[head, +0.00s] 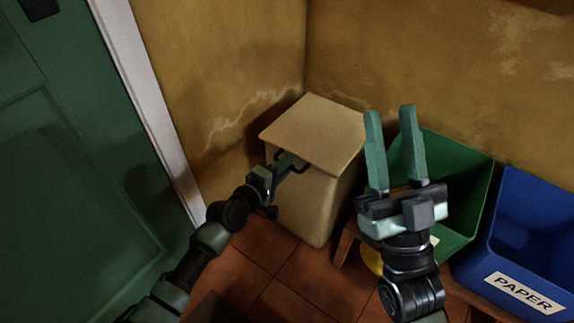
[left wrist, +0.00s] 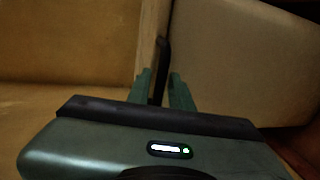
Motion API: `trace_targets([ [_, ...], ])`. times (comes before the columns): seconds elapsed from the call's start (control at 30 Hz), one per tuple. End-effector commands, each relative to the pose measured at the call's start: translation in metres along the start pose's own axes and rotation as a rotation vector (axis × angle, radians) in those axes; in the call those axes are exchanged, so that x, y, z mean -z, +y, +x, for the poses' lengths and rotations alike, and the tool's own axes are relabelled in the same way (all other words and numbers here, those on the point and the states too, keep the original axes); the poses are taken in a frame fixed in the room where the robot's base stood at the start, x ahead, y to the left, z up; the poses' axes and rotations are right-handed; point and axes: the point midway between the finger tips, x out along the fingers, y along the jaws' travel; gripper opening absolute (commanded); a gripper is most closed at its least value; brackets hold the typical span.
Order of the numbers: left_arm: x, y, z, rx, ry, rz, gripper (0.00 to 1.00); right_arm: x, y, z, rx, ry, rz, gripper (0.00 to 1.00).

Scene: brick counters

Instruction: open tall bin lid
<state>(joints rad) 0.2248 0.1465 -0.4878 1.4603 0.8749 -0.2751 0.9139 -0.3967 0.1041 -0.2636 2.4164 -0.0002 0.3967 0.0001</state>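The tall bin (head: 313,205) is a tan box standing in the wall corner. Its flat lid (head: 315,125) lies over the top and looks closed or nearly so; a small gap would be hard to see. A dark handle (head: 301,168) sits at the lid's front edge. My left gripper (head: 292,164) is at this handle. In the left wrist view the black handle bar (left wrist: 163,65) runs between the fingers of my left gripper (left wrist: 160,80), which are close together around it. My right gripper (head: 391,112) is raised, open and empty, to the right of the bin.
A green bin (head: 455,155) and a blue bin (head: 530,235) labelled PAPER stand on a low wooden bench (head: 345,242) at the right. A green door (head: 75,180) with a white frame is at the left. Tiled floor (head: 275,265) shows in front.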

Motion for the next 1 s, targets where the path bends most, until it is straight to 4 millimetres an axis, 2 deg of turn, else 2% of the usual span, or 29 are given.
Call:
trace_targets([
  [0.07, 0.0001, -0.0002, -0.0002, 0.000, 0.000, 0.000, 0.00, -0.0001, 0.0000, 0.0000, 0.000, 0.000, 0.000, 0.36],
  [1.0, 0.0005, -0.0011, -0.0006, 0.002, 0.001, 0.000, 0.00, -0.0005, 0.0003, 0.0000, -0.001, -0.002, 0.000, 0.36],
])
